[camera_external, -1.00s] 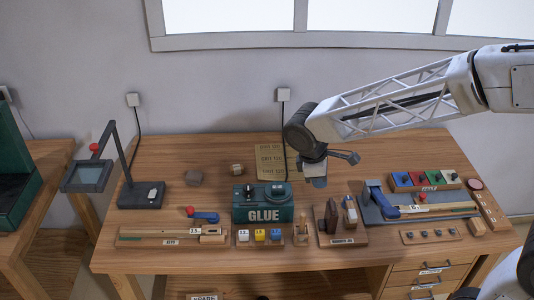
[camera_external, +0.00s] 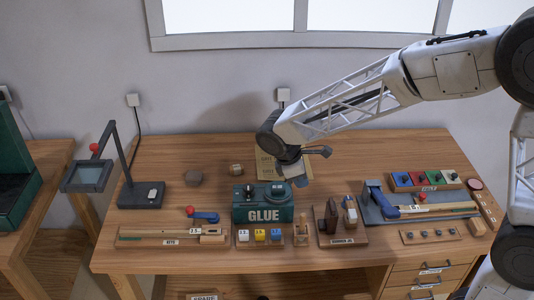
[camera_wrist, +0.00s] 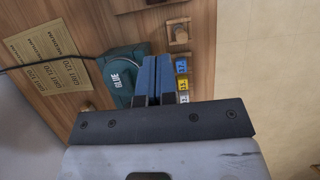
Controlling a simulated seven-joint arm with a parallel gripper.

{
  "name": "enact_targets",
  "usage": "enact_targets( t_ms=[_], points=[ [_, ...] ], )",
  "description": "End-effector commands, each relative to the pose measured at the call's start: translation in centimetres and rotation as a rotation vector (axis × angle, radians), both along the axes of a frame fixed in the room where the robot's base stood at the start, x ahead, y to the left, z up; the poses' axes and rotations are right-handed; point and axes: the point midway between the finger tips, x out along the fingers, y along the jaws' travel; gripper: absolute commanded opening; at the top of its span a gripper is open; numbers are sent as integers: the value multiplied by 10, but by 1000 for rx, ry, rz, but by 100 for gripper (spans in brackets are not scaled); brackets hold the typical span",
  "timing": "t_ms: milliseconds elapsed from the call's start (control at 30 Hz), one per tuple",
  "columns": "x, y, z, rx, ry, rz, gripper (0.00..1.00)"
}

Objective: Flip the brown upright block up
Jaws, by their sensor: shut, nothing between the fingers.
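A dark brown upright block (camera_external: 332,217) stands on a wooden board (camera_external: 345,240) right of the green GLUE box, beside a lighter block with a grey part (camera_external: 350,212). My gripper (camera_external: 301,181) is above the table, behind and left of the brown block and just over the right end of the GLUE box. In the wrist view its blue fingers (camera_wrist: 154,78) are together and empty, beside the GLUE box. I cannot make out the brown block in the wrist view.
The green GLUE box (camera_external: 263,206) also shows in the wrist view (camera_wrist: 124,75). White, yellow and blue blocks (camera_external: 260,235) sit in front of it, with a small wooden holder (camera_external: 302,235) to their right. A blue-handled tool (camera_external: 378,198) lies farther right.

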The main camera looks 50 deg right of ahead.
Motion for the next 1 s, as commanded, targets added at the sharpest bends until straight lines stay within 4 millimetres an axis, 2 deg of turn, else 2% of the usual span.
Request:
enact_targets(
  t_ms=[267,467,1000],
  points=[
    [-1,-1,-3,0,0,0,0],
    [-4,-4,-15,1,2,-1,0],
    [-25,-25,-86,0,3,-2,0]
  ],
)
